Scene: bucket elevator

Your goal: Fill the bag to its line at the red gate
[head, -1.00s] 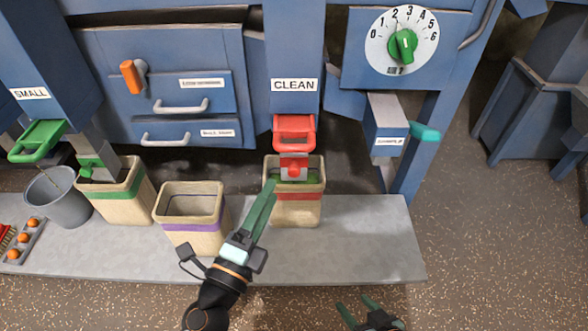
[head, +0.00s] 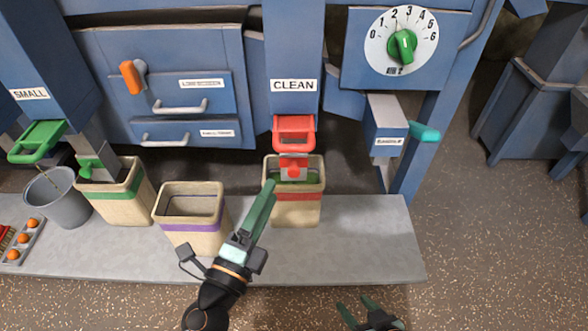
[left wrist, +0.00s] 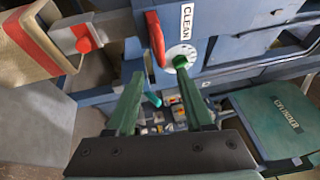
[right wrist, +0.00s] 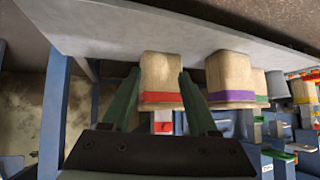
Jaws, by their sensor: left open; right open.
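The red gate (head: 293,130) is on the chute marked CLEAN, with a red handle and a spout below it. The bag with a red band (head: 297,205) stands upright on the ledge under that spout. Some green material (head: 312,178) shows inside its mouth; its level against any line cannot be read. My left gripper (head: 270,184) is open and empty, in front of the bag's left side. In the left wrist view the red gate handle (left wrist: 155,38) lies just beyond the fingertips, apart from them. My right gripper (head: 358,302) is open and empty, low in front of the ledge.
A purple-banded bag (head: 193,228), empty as far as I see, and a green-banded bag (head: 125,207) under the SMALL chute stand left. A grey bucket (head: 60,200) is further left. A dial (head: 402,42) is upper right. The ledge (head: 370,240) is bare at right.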

